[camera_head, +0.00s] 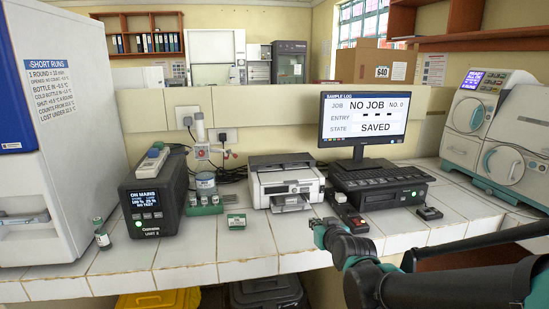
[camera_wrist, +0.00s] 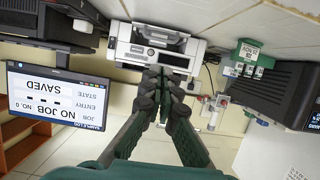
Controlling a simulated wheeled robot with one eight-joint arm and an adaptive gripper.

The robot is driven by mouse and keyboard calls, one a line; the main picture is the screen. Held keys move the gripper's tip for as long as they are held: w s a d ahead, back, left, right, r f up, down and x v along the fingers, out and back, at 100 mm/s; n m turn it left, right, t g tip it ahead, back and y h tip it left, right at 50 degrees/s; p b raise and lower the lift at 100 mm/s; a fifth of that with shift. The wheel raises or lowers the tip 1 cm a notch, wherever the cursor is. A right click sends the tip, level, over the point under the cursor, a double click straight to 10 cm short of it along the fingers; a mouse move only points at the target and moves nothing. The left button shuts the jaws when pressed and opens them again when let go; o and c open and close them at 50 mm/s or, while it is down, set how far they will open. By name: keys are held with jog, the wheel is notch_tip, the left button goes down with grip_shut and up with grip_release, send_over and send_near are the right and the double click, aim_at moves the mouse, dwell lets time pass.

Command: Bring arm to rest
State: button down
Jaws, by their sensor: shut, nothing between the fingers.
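My arm reaches in from the right in the head view, over the front edge of the tiled bench (camera_head: 185,277). My gripper (camera_head: 318,226) is at its left end, near the bench edge in front of the printer (camera_head: 286,182). In the wrist view, which is upside down, my gripper (camera_wrist: 167,72) has its fingers together with nothing between them. The fingertips overlap the printer (camera_wrist: 150,48) in that picture. Whether they touch anything is hard to tell.
A monitor (camera_head: 362,119) reads "NO JOB" and "SAVED". The front-left bench is mostly clear.

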jog(key=s+d+f+m+g+h, duration=0.1)
jog(key=s+d+f+g, duration=0.2)
jog(key=s+f+g, duration=0.2)
jog(key=s+d+f+m+g+h, duration=0.1)
jog(key=s+d+f+g, duration=0.2)
jog(key=s+f, duration=0.4)
notch_tip(320, 180, down, 2)
jog(key=shift+s+d+f+g+h, duration=0.25)
jog(key=shift+s+d+g+h, duration=0.15)
jog(key=shift+g, duration=0.5)
jog(key=shift+w, duration=0.1)
